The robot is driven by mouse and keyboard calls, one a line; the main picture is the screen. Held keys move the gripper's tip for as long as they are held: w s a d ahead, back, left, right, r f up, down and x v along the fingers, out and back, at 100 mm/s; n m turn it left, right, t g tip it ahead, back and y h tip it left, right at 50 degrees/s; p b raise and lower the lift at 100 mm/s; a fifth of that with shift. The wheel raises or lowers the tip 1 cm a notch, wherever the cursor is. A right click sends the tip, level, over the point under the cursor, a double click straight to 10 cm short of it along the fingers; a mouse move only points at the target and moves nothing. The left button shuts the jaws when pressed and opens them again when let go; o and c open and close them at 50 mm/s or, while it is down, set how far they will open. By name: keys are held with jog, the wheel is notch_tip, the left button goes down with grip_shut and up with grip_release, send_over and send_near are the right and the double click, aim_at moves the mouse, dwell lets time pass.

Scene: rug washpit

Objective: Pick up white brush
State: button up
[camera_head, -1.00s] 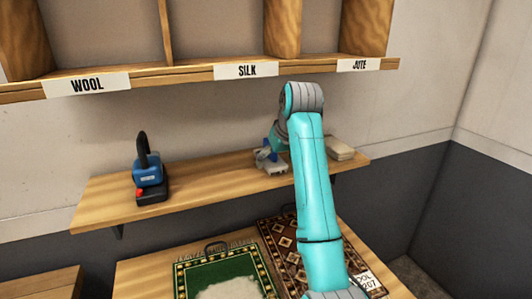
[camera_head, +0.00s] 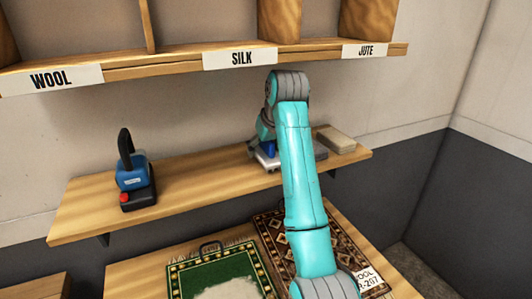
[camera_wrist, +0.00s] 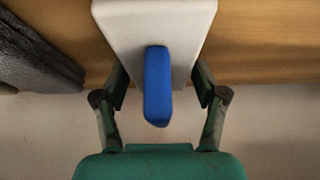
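The white brush is a pale block with a blue handle on top. In the wrist view its white body (camera_wrist: 190,25) fills the upper middle, with the blue handle (camera_wrist: 157,85) pointing toward my palm. My gripper (camera_wrist: 160,75) is spread wide, one finger on each side of the white body; I cannot tell whether they touch it. In the head view my gripper (camera_head: 260,145) is low over the shelf at the brush (camera_head: 268,160), which my arm partly covers.
The wooden shelf (camera_head: 200,190) holds a blue and black device (camera_head: 131,178) at left and a pale block (camera_head: 337,140) at right. Labelled cubbies (camera_head: 130,70) hang above. Green (camera_head: 215,262) and brown (camera_head: 270,222) rugs lie below. The shelf's middle is clear.

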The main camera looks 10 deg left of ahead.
jog(key=c, duration=0.8)
jog(key=shift+r, duration=0.3)
